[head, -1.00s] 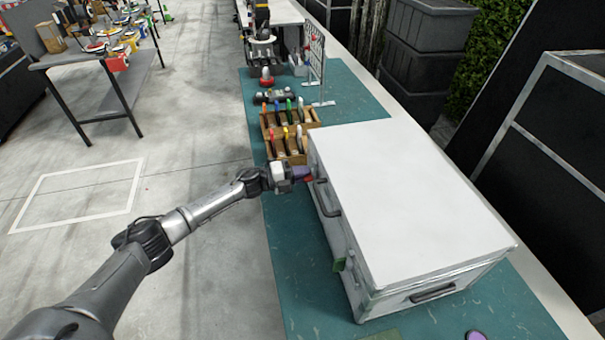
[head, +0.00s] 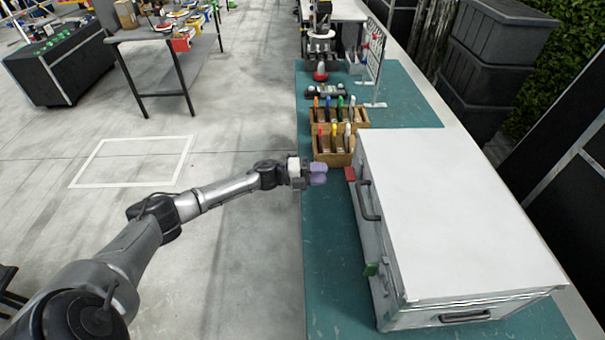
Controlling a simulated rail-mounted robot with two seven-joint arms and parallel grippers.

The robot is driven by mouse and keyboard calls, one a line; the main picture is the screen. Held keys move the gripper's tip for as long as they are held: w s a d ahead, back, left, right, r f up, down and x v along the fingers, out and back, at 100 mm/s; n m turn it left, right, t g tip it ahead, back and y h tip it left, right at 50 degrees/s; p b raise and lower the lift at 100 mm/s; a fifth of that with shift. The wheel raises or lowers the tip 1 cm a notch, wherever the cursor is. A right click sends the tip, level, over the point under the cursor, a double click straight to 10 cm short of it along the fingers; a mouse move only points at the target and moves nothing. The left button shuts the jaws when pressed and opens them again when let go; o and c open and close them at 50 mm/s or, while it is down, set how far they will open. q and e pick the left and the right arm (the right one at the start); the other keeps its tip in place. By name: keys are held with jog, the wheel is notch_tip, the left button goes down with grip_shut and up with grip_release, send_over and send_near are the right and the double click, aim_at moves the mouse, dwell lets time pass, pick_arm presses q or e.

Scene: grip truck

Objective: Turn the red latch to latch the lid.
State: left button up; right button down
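A silver case (head: 385,235) with a white lid (head: 450,200) stands on the teal bench top, and the lid lies down on it. The red latch (head: 350,174) is on the case's left side, near the far corner, and juts out a little. Its exact angle is too small to tell. A green latch (head: 371,269) is on the same side, nearer the front. My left gripper (head: 318,174) has purple fingertips and is just left of the red latch, with a gap between them. It holds nothing that I can see; its finger opening is unclear. My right gripper is out of view.
A dark handle (head: 369,201) sticks out between the two latches. Wooden racks of coloured tools (head: 334,157) stand just beyond my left gripper. The teal mat (head: 330,265) left of the case is clear. Dark stacked bins (head: 490,70) stand behind on the right.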

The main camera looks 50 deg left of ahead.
pick_arm(q)
jog(key=shift+v, duration=2.95)
